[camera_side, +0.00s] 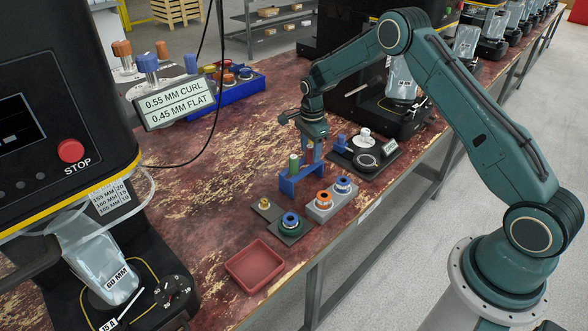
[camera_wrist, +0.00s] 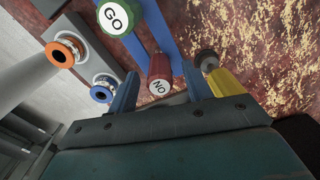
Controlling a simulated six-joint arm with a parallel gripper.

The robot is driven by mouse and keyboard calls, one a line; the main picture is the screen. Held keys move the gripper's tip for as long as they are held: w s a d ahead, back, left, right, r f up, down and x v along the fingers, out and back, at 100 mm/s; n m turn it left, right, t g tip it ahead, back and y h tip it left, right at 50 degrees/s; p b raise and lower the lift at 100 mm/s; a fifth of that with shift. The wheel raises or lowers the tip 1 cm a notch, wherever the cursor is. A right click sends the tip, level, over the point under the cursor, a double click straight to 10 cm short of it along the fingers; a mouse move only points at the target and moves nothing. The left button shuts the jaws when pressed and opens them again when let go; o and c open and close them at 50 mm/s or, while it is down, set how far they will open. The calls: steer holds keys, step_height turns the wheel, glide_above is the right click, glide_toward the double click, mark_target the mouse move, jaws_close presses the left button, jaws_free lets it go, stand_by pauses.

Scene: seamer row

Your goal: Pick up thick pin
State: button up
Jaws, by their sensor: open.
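A blue rack (camera_side: 301,183) holds a green-topped pin (camera_side: 294,163) and a red-topped pin (camera_side: 309,153). In the wrist view the green pin (camera_wrist: 118,18) reads "GO" and the red pin (camera_wrist: 160,74) reads "NO"; the rack (camera_wrist: 158,28) runs behind them. My gripper (camera_wrist: 160,88) is open, with the red pin showing between its two fingers and a gap on each side. In the side view my gripper (camera_side: 315,146) is low over the rack's far end. I cannot tell from the pins' looks which is the thick one.
A grey block (camera_side: 332,202) with orange and blue ringed parts stands beside the rack. A red tray (camera_side: 255,267) lies in front. A dark tray (camera_side: 365,158) lies behind. A yellow piece (camera_wrist: 225,83) shows right of the fingers. Bare tabletop is left of the rack.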

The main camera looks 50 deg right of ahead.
steer(key=shift+f, duration=0.95)
steer(key=c, duration=1)
